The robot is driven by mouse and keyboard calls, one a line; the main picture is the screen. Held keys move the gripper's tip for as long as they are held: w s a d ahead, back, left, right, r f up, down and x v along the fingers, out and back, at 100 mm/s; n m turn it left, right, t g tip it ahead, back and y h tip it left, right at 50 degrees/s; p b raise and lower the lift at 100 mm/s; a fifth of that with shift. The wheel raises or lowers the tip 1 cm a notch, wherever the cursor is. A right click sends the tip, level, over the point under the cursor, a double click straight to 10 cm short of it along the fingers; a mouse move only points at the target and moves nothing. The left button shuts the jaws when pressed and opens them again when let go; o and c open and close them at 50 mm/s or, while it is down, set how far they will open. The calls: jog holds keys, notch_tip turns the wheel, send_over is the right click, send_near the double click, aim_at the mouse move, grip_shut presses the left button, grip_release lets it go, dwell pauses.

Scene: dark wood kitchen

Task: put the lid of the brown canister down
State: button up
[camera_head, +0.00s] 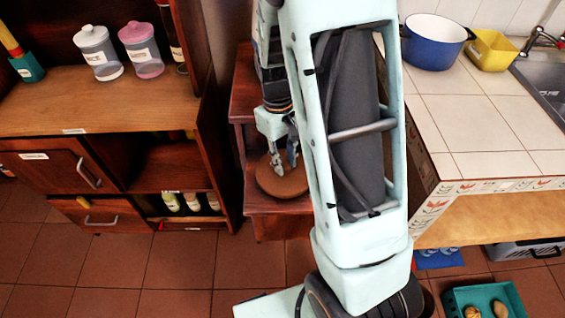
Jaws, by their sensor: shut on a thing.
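The round brown lid (281,183) is under my gripper (284,168), at the small wooden stepped unit in the middle. My gripper points down and its fingers are shut on the lid, near its middle. I cannot tell whether the lid touches the wood below it. My own arm hides the lid's right side. A dark brown canister (170,27) stands at the right end of the left cabinet's counter. The frame's top edge and the cabinet's side panel cut it off, so its top is not seen.
A grey canister (98,52) and a pink canister (141,50) stand on the left counter (60,100). The stepped wooden unit (247,98) stands between this cabinet and the tiled counter (460,110). That counter holds a blue pot (431,45) and a yellow container (490,52).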

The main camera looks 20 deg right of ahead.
jog(key=shift+a+f+b, duration=0.1)
jog(key=shift+f+b, duration=0.2)
jog(key=shift+f, duration=0.55)
jog(key=shift+f, duration=0.15)
jog(key=o, duration=0.9)
jog(key=shift+o, duration=0.2)
jog(key=shift+o, duration=0.3)
notch_tip(320, 180, up, 12)
jog(key=w+p, duration=0.1)
jog(key=p, duration=0.1)
jog(key=shift+w+a+p, duration=0.15)
jog(key=shift+a+p, duration=0.05)
jog(key=shift+p, duration=0.1)
jog(key=shift+o, duration=0.2)
jog(key=shift+d, duration=0.1)
